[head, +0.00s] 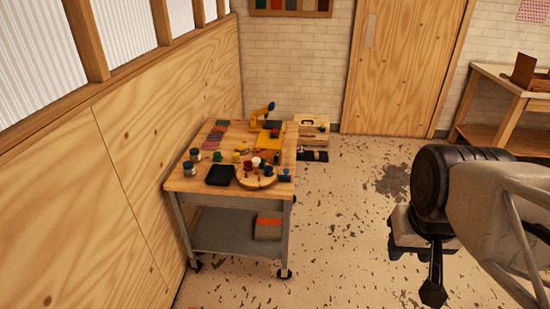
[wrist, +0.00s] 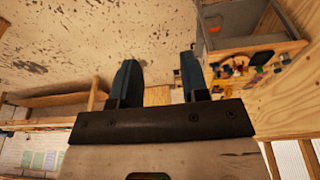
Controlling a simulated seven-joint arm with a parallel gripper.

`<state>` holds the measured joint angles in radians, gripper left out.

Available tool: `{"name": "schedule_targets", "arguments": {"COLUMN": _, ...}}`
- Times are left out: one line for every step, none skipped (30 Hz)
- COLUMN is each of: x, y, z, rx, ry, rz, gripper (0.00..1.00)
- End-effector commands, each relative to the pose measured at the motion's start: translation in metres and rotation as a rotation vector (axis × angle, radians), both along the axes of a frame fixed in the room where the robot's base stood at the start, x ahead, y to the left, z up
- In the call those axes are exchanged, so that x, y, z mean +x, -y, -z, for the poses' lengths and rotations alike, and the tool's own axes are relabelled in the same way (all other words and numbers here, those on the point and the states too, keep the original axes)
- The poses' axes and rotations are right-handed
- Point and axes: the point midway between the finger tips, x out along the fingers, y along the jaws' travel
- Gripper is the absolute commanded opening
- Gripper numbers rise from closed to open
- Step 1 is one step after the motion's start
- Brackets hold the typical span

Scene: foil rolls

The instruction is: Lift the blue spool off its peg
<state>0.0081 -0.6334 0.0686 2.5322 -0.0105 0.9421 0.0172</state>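A blue spool (head: 268,171) appears to stand on a round wooden board (head: 243,183) near the front right of the cart top. It is small here, and I cannot make out its peg. Red, white and green pieces stand close around it. A second blue piece (head: 285,175) sits right of the board, at the cart edge. My gripper (wrist: 158,78) is open and empty in the wrist view, its two dark blue fingers well apart. It is far from the spool. The cart shows tilted at the upper right of the wrist view, where I cannot single out the spool.
The wheeled cart (head: 183,185) stands against a plywood wall. A black tray (head: 220,175), jars (head: 195,155) and a yellow stand with a blue top (head: 267,110) are on it. A wooden bench (head: 500,95) is at the far right. Speckled floor between cart and arm is clear.

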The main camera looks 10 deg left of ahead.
Motion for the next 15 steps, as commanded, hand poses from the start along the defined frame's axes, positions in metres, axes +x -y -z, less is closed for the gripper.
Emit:
{"name": "schedule_targets", "arguments": {"x": 0.0, "y": 0.0, "z": 0.0, "rx": 0.0, "ry": 0.0, "rz": 0.0, "gripper": 0.49}}
{"name": "schedule_targets", "arguments": {"x": 0.0, "y": 0.0, "z": 0.0, "rx": 0.0, "ry": 0.0, "rz": 0.0, "gripper": 0.54}}
{"name": "schedule_targets", "arguments": {"x": 0.0, "y": 0.0, "z": 0.0, "rx": 0.0, "ry": 0.0, "rz": 0.0, "gripper": 0.6}}
{"name": "schedule_targets", "arguments": {"x": 0.0, "y": 0.0, "z": 0.0, "rx": 0.0, "ry": 0.0, "rz": 0.0, "gripper": 0.64}}
{"name": "schedule_targets", "arguments": {"x": 0.0, "y": 0.0, "z": 0.0, "rx": 0.0, "ry": 0.0, "rz": 0.0, "gripper": 0.69}}
{"name": "schedule_targets", "arguments": {"x": 0.0, "y": 0.0, "z": 0.0, "rx": 0.0, "ry": 0.0, "rz": 0.0, "gripper": 0.75}}
{"name": "schedule_targets", "arguments": {"x": 0.0, "y": 0.0, "z": 0.0, "rx": 0.0, "ry": 0.0, "rz": 0.0, "gripper": 0.78}}
{"name": "schedule_targets", "arguments": {"x": 0.0, "y": 0.0, "z": 0.0, "rx": 0.0, "ry": 0.0, "rz": 0.0, "gripper": 0.78}}
{"name": "schedule_targets", "arguments": {"x": 0.0, "y": 0.0, "z": 0.0, "rx": 0.0, "ry": 0.0, "rz": 0.0, "gripper": 0.78}}
{"name": "schedule_targets", "arguments": {"x": 0.0, "y": 0.0, "z": 0.0, "rx": 0.0, "ry": 0.0, "rz": 0.0, "gripper": 0.78}}
{"name": "schedule_targets", "arguments": {"x": 0.0, "y": 0.0, "z": 0.0, "rx": 0.0, "ry": 0.0, "rz": 0.0, "gripper": 0.78}}
{"name": "schedule_targets", "arguments": {"x": 0.0, "y": 0.0, "z": 0.0, "rx": 0.0, "ry": 0.0, "rz": 0.0, "gripper": 0.78}}
{"name": "schedule_targets", "arguments": {"x": 0.0, "y": 0.0, "z": 0.0, "rx": 0.0, "ry": 0.0, "rz": 0.0, "gripper": 0.78}}
{"name": "schedule_targets", "arguments": {"x": 0.0001, "y": 0.0, "z": 0.0, "rx": 0.0, "ry": 0.0, "rz": 0.0, "gripper": 0.78}}
{"name": "schedule_targets", "arguments": {"x": 0.0004, "y": -0.0001, "z": -0.0001, "rx": 0.001, "ry": 0.0, "rz": -0.001, "gripper": 0.78}}
